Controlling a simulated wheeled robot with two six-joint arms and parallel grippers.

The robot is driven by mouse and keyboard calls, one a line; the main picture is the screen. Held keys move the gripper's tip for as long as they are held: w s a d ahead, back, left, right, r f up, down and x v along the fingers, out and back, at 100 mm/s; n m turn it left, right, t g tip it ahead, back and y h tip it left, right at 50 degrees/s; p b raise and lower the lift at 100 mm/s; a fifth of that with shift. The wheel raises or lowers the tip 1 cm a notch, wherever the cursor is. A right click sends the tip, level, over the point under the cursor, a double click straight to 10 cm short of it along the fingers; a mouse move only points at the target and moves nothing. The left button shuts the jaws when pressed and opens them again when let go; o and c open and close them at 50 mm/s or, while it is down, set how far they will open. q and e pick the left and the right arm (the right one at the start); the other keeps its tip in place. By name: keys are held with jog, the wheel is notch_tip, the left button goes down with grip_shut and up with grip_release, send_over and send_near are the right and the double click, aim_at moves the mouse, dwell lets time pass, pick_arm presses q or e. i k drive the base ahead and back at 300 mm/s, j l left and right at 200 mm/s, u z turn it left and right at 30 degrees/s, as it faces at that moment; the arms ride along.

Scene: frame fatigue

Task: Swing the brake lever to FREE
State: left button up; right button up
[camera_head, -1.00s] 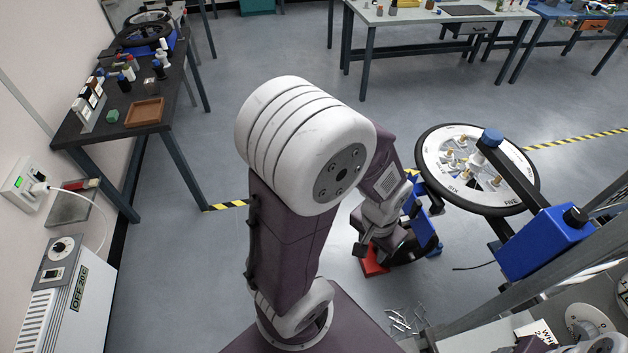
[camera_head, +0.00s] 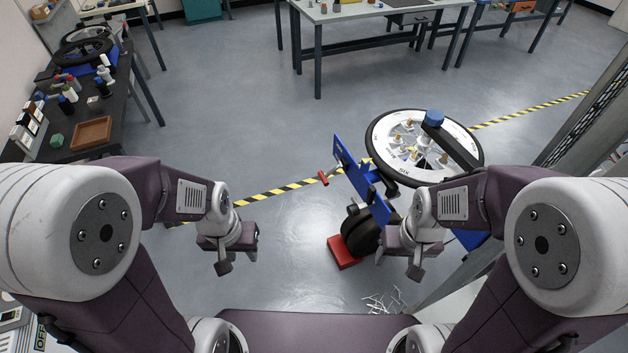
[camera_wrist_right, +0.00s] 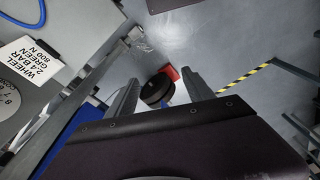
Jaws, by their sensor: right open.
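A red-handled lever (camera_head: 323,178) sticks out at the left end of a blue frame (camera_head: 362,180) in the head view; I cannot read any FREE mark. Below it a black wheel (camera_head: 362,232) stands beside a red block (camera_head: 341,252). My left gripper (camera_head: 224,268) hangs over bare floor left of the lever; its jaws are too unclear to tell. My right gripper (camera_head: 414,270) is open and empty, to the right of the black wheel. In the right wrist view its fingers (camera_wrist_right: 160,88) are spread, with the wheel (camera_wrist_right: 155,92) and red block (camera_wrist_right: 171,73) beyond them.
A large spoked wheel (camera_head: 425,146) lies flat above the blue frame. A dark table (camera_head: 82,155) with a brown tray (camera_head: 91,133) stands left. White scraps (camera_head: 383,303) lie on the floor near my base. A post (camera_head: 572,135) rises at right. Floor around my left gripper is clear.

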aim_at(323, 178)
jog(key=i+j, duration=0.15)
jog(key=j, duration=0.2)
jog(key=i+j, duration=0.1)
jog(key=j, duration=0.25)
jog(key=i+j, duration=0.15)
jog(key=j, duration=0.2)
jog(key=i+j, duration=0.1)
jog(key=j, duration=0.25)
jog(key=u, duration=0.05)
